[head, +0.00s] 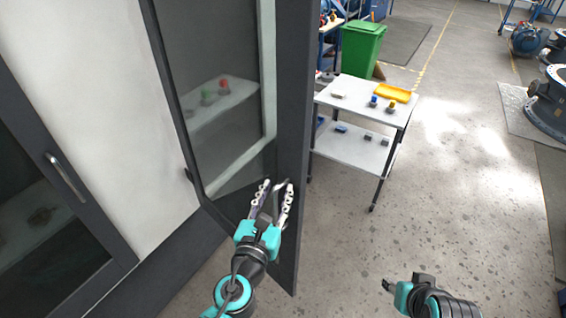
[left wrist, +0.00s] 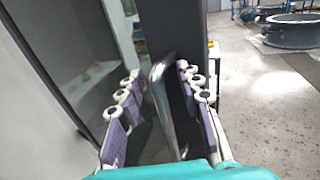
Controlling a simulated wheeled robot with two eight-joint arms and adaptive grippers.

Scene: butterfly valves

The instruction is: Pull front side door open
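The door (head: 298,90) has a dark frame and a glass pane. It stands swung out at an angle from the white cabinet front. Its metal bar handle (left wrist: 160,85) runs between the two fingers of my left gripper (left wrist: 157,92), with a visible gap on each side. In the head view my left gripper (head: 277,190) is at the lower part of the door frame, fingers apart around the handle. Whether a finger touches the bar I cannot tell. My right gripper (head: 393,287) is low at the bottom, away from the door; its fingers are barely seen.
A second glass door with a handle (head: 66,177) is at the left. A white two-tier cart (head: 350,105) with small blue and yellow parts stands right of the door. A green bin (head: 362,48) is behind it.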

